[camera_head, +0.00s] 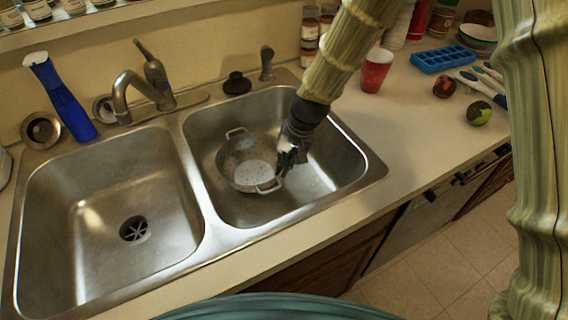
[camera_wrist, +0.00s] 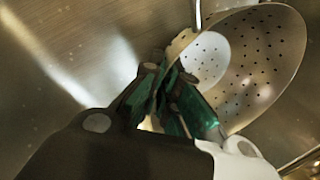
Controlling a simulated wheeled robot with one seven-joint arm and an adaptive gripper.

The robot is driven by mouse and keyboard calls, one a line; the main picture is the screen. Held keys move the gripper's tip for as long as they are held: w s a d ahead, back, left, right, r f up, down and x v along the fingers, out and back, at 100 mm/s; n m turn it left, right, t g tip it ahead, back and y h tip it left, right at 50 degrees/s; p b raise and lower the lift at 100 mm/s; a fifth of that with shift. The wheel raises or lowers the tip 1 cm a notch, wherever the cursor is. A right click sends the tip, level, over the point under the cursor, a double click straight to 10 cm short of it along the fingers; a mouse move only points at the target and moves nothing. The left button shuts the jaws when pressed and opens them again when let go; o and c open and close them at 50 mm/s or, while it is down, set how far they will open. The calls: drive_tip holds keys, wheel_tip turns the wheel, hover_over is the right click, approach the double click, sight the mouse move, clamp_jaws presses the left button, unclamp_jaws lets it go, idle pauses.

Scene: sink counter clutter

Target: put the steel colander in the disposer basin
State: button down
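The steel colander (camera_head: 232,160), a perforated bowl with two loop handles, is in the right basin (camera_head: 325,170). My gripper (camera_head: 287,158) reaches down into that basin at the colander's right rim. In the wrist view, the green-padded fingers (camera_wrist: 172,100) are close together with the colander's (camera_wrist: 265,60) wall between them, one inside the bowl and one outside. The gripper looks shut on the wall, though the fingertips are partly hidden. I cannot tell whether the colander touches the basin floor. The left basin (camera_head: 90,180) is empty and has a dark drain with a cross-shaped insert (camera_head: 134,229).
A metal divider (camera_head: 190,175) separates the basins. The faucet (camera_head: 125,95) stands behind them, with a blue bottle (camera_head: 65,105) at the left. A black stopper (camera_head: 237,84) sits behind the right basin. A red cup (camera_head: 375,72) and other clutter stand on the right counter.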

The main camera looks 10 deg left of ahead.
drive_tip(key=c, duration=1.6)
unclamp_jaws()
drive_tip(key=shift+f, duration=0.1)
drive_tip(key=shift+c, duration=0.2)
drive_tip(key=v, duration=1.2)
drive_tip(key=shift+b, duration=0.45)
